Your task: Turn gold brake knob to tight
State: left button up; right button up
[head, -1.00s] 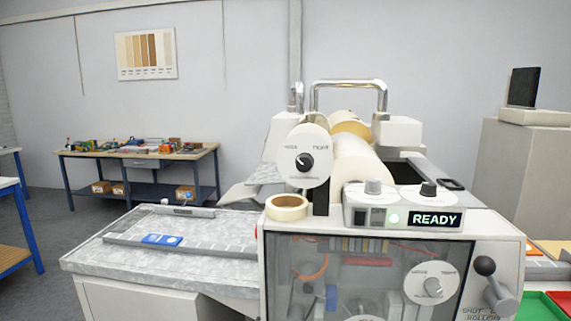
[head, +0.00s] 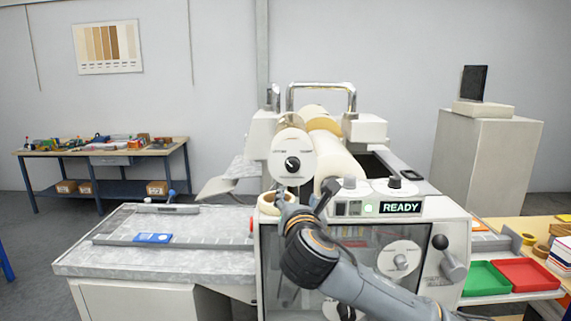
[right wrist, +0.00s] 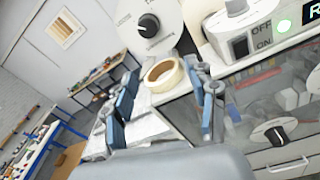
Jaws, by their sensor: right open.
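A round white dial with a black knob (head: 292,164) stands at the top of the machine, in front of the rollers. The knob also shows in the right wrist view (right wrist: 149,25). A third dark knob (head: 346,312) is partly hidden by my right arm. No knob looks clearly gold, and the labels are too small to read now. My right gripper (head: 305,200) is open and empty, just below the upper dial. My left gripper is out of view.
A tan tape roll (head: 268,204) lies on the machine top beside my right fingers. The READY panel (head: 400,208) with two upper knobs is to their right. A black-knobbed lever (head: 447,249) is on the front right. A grey feed table (head: 110,262) extends left.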

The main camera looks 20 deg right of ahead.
aim_at(293, 167)
jog(key=shift+n+t, duration=0.3)
jog(key=shift+n, duration=0.1)
jog(key=w+r+p, duration=0.1)
jog(key=w+p, duration=0.1)
jog(key=w, duration=0.1)
jog(key=w+d+r+p, duration=0.1)
jog(key=w, duration=0.3)
jog(key=w+d+r+p, duration=0.1)
jog(key=w+p, duration=0.1)
jog(key=w, duration=0.2)
jog(key=shift+d+p, duration=0.1)
jog(key=shift+p, duration=0.2)
jog(key=shift+w+d+f, duration=0.1)
jog(key=shift+w+d, duration=0.1)
jog(key=shift+w, duration=0.3)
jog(key=shift+s, duration=0.1)
jog(key=c, duration=1.1)
